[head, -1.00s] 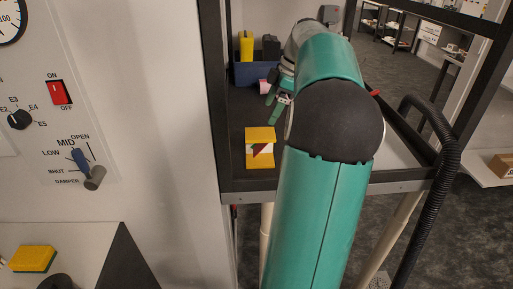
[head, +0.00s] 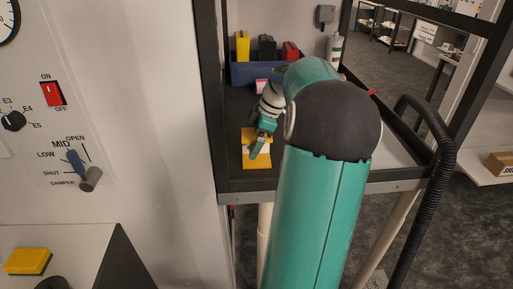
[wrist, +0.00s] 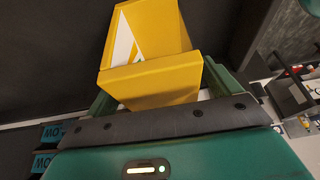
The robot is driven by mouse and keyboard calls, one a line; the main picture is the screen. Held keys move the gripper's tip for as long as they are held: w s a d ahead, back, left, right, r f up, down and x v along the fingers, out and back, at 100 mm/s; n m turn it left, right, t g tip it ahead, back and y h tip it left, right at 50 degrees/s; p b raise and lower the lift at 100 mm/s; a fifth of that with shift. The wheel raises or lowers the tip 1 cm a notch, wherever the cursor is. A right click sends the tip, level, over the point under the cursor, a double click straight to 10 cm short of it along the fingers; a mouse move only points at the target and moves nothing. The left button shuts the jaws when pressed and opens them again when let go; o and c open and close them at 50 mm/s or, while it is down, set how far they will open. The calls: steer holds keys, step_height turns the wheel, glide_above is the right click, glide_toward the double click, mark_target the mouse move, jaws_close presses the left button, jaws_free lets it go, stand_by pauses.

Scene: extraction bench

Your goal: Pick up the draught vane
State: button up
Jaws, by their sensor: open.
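The draught vane, as I take it, is a yellow piece (head: 249,133) with a white inner face, lying on the dark bench shelf near its front edge. My gripper (head: 258,150) is over it in the head view and hides part of it. In the wrist view the yellow vane (wrist: 150,78) shows a near yellow wall and a white and yellow face beyond. The green fingers of my gripper (wrist: 160,92) are open, one on each side of the near wall in the picture. I cannot tell whether they touch it.
A blue bin (head: 241,73) with yellow, black and red items stands behind on the shelf. Dark frame posts (head: 206,100) flank the shelf. A control panel with a red switch (head: 52,94) is at left. A yellow sponge (head: 27,262) lies lower left.

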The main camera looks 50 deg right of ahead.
steer(key=c, duration=1.1)
steer(key=shift+r, duration=0.15)
steer(key=shift+c, duration=0.2)
